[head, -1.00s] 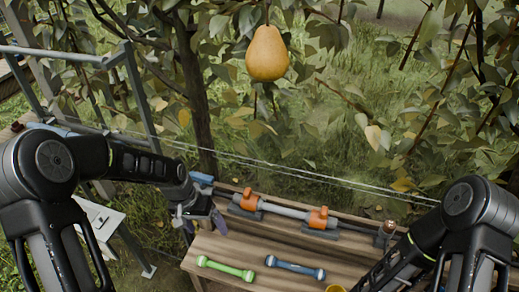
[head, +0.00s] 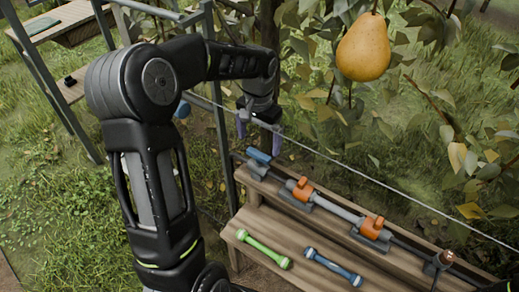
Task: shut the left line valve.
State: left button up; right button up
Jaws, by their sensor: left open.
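The pipe (head: 345,213) runs along the back ledge of the wooden bench and carries two orange valves. The left orange valve (head: 303,189) and the right orange valve (head: 372,227) each sit over a dark grey mount. A blue piece (head: 258,156) is at the pipe's left end; I cannot tell whether it is a handle or a fitting. My left gripper (head: 260,136) is open and empty, its fingers pointing down, in the picture just above the blue piece and up-left of the left orange valve. It appears apart from both. My right gripper is not in view.
A green dumbbell-shaped piece (head: 263,248) and a blue one (head: 333,267) lie on the bench (head: 300,237). A pear (head: 364,47) hangs at upper right among leaves. A metal post stands left of the bench.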

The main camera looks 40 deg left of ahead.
aim_at(259, 153)
pick_arm(q)
notch_tip(259, 153, down, 5)
dwell(0.3)
jog(key=c, duration=1.4)
